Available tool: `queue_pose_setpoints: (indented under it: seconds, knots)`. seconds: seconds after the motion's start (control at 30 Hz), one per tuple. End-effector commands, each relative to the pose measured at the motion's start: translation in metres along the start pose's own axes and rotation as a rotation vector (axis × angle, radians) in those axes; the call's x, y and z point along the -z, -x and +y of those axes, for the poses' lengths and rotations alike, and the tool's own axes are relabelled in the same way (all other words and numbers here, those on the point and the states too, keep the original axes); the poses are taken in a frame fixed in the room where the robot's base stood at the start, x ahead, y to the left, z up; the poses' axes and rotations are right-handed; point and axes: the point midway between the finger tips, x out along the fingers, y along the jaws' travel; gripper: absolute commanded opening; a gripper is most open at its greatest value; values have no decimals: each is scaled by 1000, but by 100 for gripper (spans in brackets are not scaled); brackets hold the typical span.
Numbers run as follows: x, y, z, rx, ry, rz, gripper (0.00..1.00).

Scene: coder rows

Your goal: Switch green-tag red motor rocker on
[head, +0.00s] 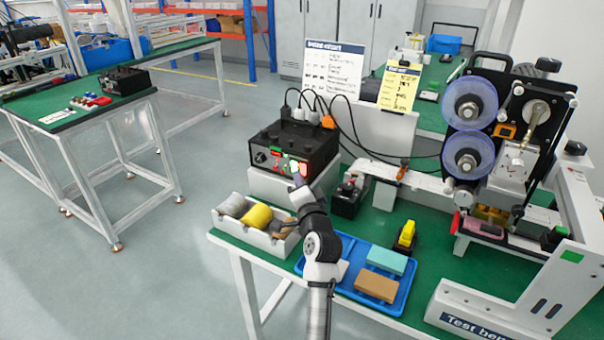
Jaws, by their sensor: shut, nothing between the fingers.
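A black control box (300,137) stands on a pale stand at the back left of the green bench. Its front panel carries small lit red and green parts (292,165), too small to tell which is the green-tag red rocker or how it is set. My gripper (298,174) is shut and empty, with its tip at the right part of this panel. I cannot tell whether it touches a rocker. My gripper and wrist hide the panel's lower right.
A white bin (228,224) with yellow and grey items sits left of my wrist. A blue tray (398,303) with teal and brown blocks lies right of my arm. Cables (350,120) rise behind the box. A reel machine (500,120) stands at the right.

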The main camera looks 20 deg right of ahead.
Motion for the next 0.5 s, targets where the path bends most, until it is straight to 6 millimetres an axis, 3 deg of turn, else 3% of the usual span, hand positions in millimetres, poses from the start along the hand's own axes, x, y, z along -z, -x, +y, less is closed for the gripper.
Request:
queue_pose_setpoints:
  seconds: [0.5]
  knots:
    - [-5,7,-6,-1,0,0,0]
